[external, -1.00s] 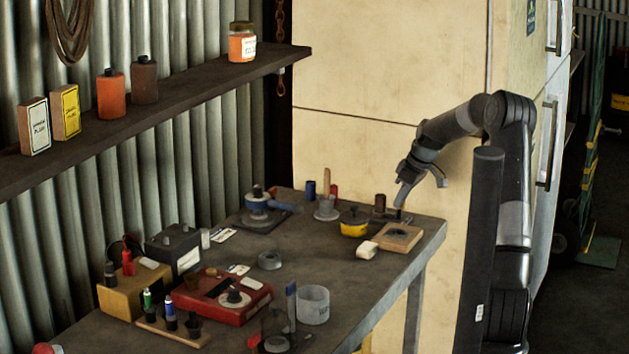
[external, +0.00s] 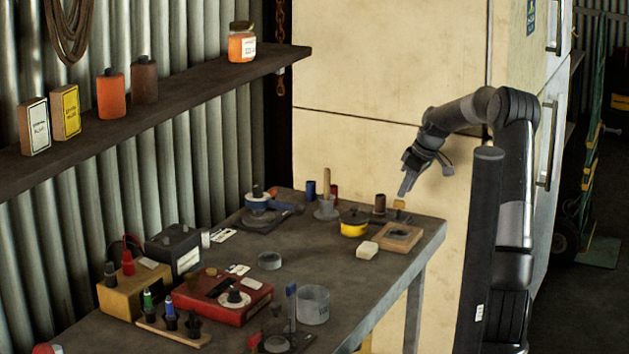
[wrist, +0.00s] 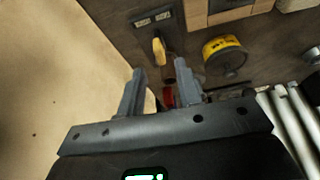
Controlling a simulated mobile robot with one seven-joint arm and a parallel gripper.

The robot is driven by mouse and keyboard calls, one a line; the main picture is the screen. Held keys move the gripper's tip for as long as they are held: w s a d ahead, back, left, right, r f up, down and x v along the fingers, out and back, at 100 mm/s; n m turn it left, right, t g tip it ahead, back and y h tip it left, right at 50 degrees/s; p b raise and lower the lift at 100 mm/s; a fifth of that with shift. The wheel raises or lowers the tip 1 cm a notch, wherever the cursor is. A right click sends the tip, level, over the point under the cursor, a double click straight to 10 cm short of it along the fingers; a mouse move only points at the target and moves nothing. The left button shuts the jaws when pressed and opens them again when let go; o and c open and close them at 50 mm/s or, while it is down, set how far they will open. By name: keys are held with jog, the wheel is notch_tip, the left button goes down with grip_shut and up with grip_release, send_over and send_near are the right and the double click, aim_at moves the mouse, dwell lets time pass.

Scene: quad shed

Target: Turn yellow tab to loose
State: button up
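The yellow tab (external: 399,204) stands at the back right of the bench, just behind a wooden block. In the wrist view the yellow tab (wrist: 158,52) shows as a narrow upright piece beside a dark plate (wrist: 153,20) with two pale marks, too small to read. My gripper (external: 405,191) is just above the tab in the external view, apparently apart from it. In the wrist view my gripper (wrist: 160,68) is open, its two grey fingers spread with a clear gap. The tab lies beyond the fingertips, in line with the gap.
The wooden block (external: 416,243) with a dark recess stands in front of the tab. A yellow and black tin (external: 354,227) and a dark brown cylinder (external: 379,204) are to its left. A cream refrigerator (external: 390,80) rises behind.

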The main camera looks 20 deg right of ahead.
jog(key=v, duration=0.7)
jog(key=shift+f, duration=0.1)
jog(key=s+a+r+m+h, duration=0.2)
jog(key=s+a+r, duration=0.2)
jog(key=s, duration=0.5)
jog(key=s+a+r+m+h, duration=0.1)
jog(key=s+a+r+m, duration=0.2)
jog(key=s, duration=0.7)
jog(key=s+a+f+m+t, duration=0.1)
jog(key=s, duration=0.9)
jog(key=s+a+f+m+t, duration=0.1)
jog(key=s+f+m, duration=0.1)
jog(key=s, duration=0.7)
jog(key=shift+s+m, duration=0.3)
jog(key=shift+s, duration=0.1)
